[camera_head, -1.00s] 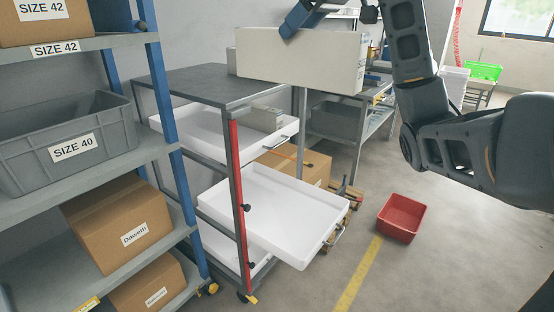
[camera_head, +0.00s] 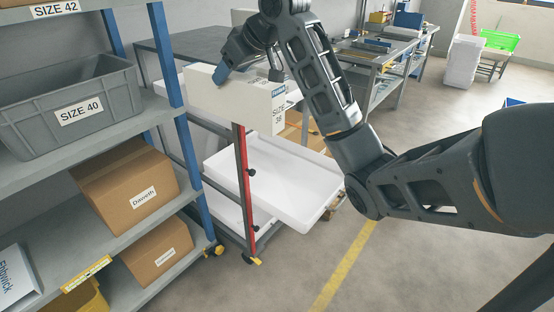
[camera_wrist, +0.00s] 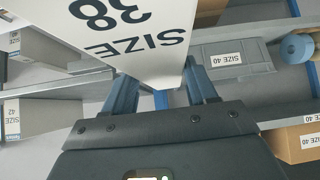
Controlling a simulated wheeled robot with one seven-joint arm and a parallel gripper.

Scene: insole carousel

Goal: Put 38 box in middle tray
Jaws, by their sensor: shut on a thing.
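The white 38 box (camera_head: 235,101) carries a "SIZE 38" label on its right end in the head view. It is held level, in front of the cart's upper part. My gripper (camera_head: 222,74) is shut on it; in the wrist view the blue fingers (camera_wrist: 163,97) meet the box (camera_wrist: 150,48), whose "SIZE 38" print appears upside down. The middle tray (camera_head: 285,182) is a white tray pulled out from the cart, lower than the box and to its right. Its visible part looks empty. The box hides part of the upper white tray and the cart.
A shelf rack on the left holds a grey SIZE 40 bin (camera_head: 70,105) and brown cartons (camera_head: 125,185). A red cart post (camera_head: 243,185) stands at the middle tray's left. Workbenches (camera_head: 385,60) stand at the back. Floor at the right is open.

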